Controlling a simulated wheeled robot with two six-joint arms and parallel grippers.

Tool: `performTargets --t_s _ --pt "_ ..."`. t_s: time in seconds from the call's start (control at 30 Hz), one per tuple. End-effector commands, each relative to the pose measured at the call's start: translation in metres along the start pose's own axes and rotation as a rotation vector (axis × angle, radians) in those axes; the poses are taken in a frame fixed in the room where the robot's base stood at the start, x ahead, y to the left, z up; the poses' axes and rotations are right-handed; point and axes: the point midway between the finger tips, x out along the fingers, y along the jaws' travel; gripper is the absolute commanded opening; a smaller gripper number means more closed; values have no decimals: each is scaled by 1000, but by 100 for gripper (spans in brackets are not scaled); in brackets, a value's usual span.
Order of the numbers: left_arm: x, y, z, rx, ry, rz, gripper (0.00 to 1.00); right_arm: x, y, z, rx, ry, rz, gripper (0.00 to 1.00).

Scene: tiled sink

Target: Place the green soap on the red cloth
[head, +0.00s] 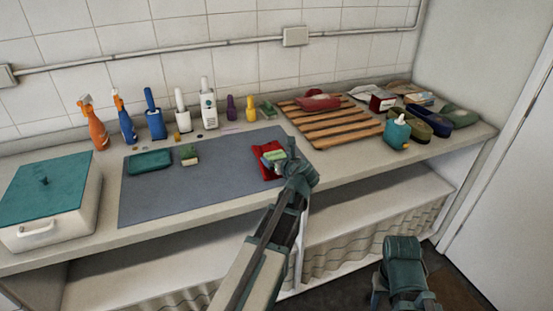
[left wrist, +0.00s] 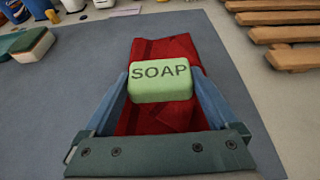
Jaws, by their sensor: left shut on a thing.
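The green soap (left wrist: 160,82) is a pale green block with SOAP in dark letters on its face. It also shows in the head view (head: 277,155). My left gripper (left wrist: 159,86) is shut on it, with one blue finger on each side. The red cloth (left wrist: 150,50) lies flat on the grey mat, directly behind and below the soap in the left wrist view. In the head view the cloth (head: 262,172) is partly hidden by my gripper. I cannot tell whether the soap touches the cloth.
The grey mat (head: 215,195) has a teal item (head: 150,162) and a sponge (head: 189,155) at its left. A wooden rack (head: 335,125) with a red item stands right of the cloth. Bottles line the back. A lidded box (head: 60,215) stands left.

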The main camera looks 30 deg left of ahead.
Motion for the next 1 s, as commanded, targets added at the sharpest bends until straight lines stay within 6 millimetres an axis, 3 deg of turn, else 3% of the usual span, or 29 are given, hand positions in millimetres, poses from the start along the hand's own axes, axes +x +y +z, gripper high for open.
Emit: performTargets --t_s 0.07,0.1,0.37,0.53,0.8,1.0 --pt "0 0 0 0 0 0 29 0 0 0 0 0 0 50" --pt "0 0 0 0 0 0 100 0 0 0 0 0 0 50" --pt "-1 0 2 0 0 0 100 -2 0 0 0 0 0 50" --pt "-7 0 16 0 0 0 100 -17 2 1 0 0 0 50" --pt "-68 2 14 2 0 -4 100 -39 4 2 0 0 0 50" --pt "-103 1 14 2 0 -2 100 -52 5 3 0 0 0 50"
